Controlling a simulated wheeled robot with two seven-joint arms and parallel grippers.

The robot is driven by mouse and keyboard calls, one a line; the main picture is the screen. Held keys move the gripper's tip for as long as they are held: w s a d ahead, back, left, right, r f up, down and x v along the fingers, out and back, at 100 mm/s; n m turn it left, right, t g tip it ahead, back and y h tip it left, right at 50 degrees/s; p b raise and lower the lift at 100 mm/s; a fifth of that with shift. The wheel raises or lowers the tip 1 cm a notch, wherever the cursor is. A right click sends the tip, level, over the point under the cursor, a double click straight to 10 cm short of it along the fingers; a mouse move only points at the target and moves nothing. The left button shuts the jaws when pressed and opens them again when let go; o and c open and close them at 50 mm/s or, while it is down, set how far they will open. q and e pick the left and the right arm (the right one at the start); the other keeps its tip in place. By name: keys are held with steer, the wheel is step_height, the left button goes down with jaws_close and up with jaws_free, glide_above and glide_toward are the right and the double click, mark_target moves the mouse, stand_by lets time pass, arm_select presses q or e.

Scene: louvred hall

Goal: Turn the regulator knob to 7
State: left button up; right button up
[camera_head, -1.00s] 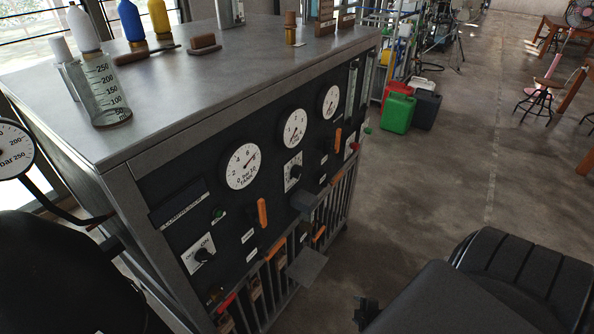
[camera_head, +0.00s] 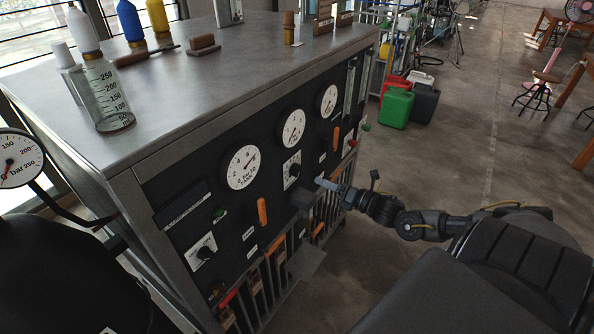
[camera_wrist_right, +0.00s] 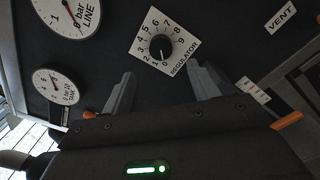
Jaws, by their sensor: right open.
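The regulator knob (camera_wrist_right: 160,47) is a round black knob on a white square scale plate with digits, in the upper middle of the right wrist view. A pale mark on it seems to point near 0. In the head view the knob (camera_head: 293,171) sits on the dark front panel (camera_head: 225,217), below the middle gauge. My right gripper (camera_wrist_right: 165,84) is open and empty, its two fingers spread below the knob on either side and not touching it in the picture. In the head view my right gripper (camera_head: 328,187) is just right of the knob, in front of the panel. My left gripper is not in view.
The LINE gauge (camera_wrist_right: 69,14) and TANK gauge (camera_wrist_right: 57,84) are left of the knob in the wrist view; a VENT label (camera_wrist_right: 281,17) is right. Orange handles (camera_head: 262,212) stick out of the panel. A bottle and graduated cylinder (camera_head: 109,101) stand on the cabinet top (camera_head: 200,85).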

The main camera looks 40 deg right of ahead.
mark_target(300, 172)
steer(key=b+x, duration=0.4)
steer(key=x, duration=0.5)
steer(key=shift+w+f, duration=0.1)
steer(key=shift+f, duration=0.05)
steer(key=shift+w, duration=0.2)
steer(key=shift+w+a+b, duration=0.15)
steer(key=shift+w+b, duration=0.05)
steer(key=shift+b, duration=0.1)
jaws_close()
